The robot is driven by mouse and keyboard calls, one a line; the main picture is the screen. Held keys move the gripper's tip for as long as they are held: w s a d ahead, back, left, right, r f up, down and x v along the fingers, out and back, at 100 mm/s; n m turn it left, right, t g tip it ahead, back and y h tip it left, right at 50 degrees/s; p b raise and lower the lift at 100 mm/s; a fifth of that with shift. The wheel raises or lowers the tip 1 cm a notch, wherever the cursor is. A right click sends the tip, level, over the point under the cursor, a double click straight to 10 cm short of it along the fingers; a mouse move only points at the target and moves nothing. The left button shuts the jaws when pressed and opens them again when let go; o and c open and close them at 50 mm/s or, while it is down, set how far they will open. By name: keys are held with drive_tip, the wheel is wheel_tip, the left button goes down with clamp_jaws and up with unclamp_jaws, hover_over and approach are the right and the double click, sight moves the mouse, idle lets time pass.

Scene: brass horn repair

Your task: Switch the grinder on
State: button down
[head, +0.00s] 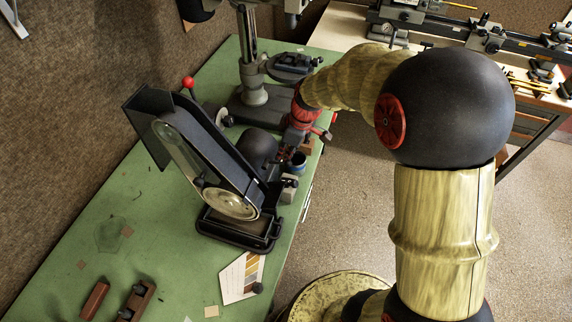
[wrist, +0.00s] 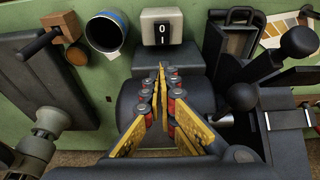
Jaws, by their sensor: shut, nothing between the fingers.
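The grinder (head: 208,160) is a black belt grinder with a pale belt, standing on the green bench in the head view. Its switch (wrist: 162,28) is a light grey box with a dark plate marked 0 above and I below, at the top middle of the wrist view. I cannot tell its rocker position. My gripper (wrist: 162,72) has yellow fingers with red and grey pads. It is shut and empty over the dark motor housing (wrist: 150,104), tips pointing toward the switch and apart from it in the picture. In the head view my gripper is small and partly hidden near the motor.
A blue-rimmed cup (wrist: 106,31) and a wooden block (wrist: 58,30) stand left of the switch. A black ball knob (wrist: 299,42) is at the right. A drill press column (head: 250,60) stands behind the grinder. A sample card (head: 241,277) lies in front.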

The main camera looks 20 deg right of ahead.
wheel_tip(320, 180, up, 4)
drive_tip(key=shift+r, duration=0.2)
idle(0.5)
drive_tip(key=s+r+m+t, duration=0.1)
drive_tip(key=s+r+m, duration=0.3)
drive_tip(key=s+r, duration=0.55)
drive_tip(key=s+d+r+m+t+h, duration=0.1)
drive_tip(key=s+r+m+t, duration=0.15)
drive_tip(key=s, duration=0.45)
drive_tip(key=s+d+r+m+t+h, duration=0.1)
drive_tip(key=s+r+m, duration=0.3)
drive_tip(key=s, duration=0.4)
wheel_tip(320, 180, down, 8)
drive_tip(key=b, duration=0.7)
drive_tip(key=shift+w+a+g, duration=0.25)
drive_tip(key=shift+w+g, duration=0.05)
drive_tip(key=shift+g, duration=0.05)
